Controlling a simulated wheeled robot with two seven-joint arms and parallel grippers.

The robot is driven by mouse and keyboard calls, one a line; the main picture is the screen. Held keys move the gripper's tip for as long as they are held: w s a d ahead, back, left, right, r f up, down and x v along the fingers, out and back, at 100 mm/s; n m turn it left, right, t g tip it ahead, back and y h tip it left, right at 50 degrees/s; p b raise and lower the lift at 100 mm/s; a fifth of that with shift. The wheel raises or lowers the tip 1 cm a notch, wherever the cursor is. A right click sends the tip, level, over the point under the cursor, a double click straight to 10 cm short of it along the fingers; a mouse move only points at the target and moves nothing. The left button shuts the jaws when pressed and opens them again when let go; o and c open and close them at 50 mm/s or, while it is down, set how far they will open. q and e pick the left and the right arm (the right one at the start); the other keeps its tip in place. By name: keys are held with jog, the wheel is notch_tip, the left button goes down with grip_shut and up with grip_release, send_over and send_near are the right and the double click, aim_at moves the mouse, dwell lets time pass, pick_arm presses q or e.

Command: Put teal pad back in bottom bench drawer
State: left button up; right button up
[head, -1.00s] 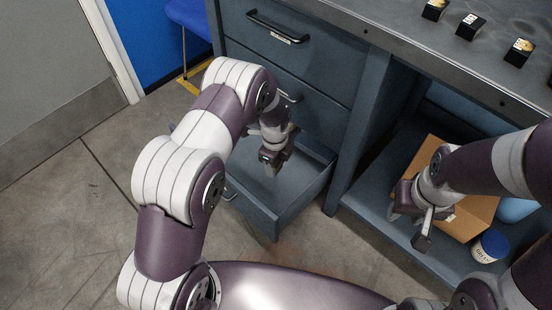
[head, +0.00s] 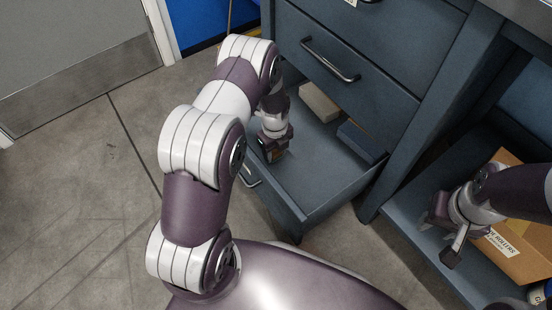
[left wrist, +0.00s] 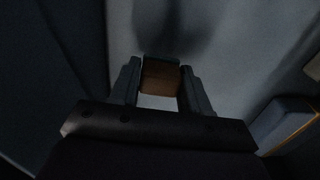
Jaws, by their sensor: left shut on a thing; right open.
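The bottom bench drawer (head: 318,190) is pulled open in the head view. My left gripper (head: 274,153) reaches down into its left part. It is shut on a small block (left wrist: 160,77) that looks brown in the dim left wrist view, between the two fingers. My right gripper (head: 443,235) is open and empty, away to the right by the open shelf.
In the drawer, a beige block (head: 319,102) lies at the back and a blue block (head: 361,141) at the right. A closed drawer (head: 345,62) sits above. A cardboard box (head: 512,245) stands on the lower shelf at right. The drawer's front middle is clear.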

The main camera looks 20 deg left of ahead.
aim_at(275, 157)
pick_arm(q)
notch_tip(275, 157, down, 3)
jog(key=shift+f+b, duration=0.2)
jog(key=shift+b, duration=0.55)
jog(key=shift+r, duration=0.25)
jog(key=shift+f, duration=0.1)
pick_arm(e)
notch_tip(275, 157, down, 2)
jog(key=shift+f, duration=0.15)
pick_arm(q)
jog(key=o, duration=1)
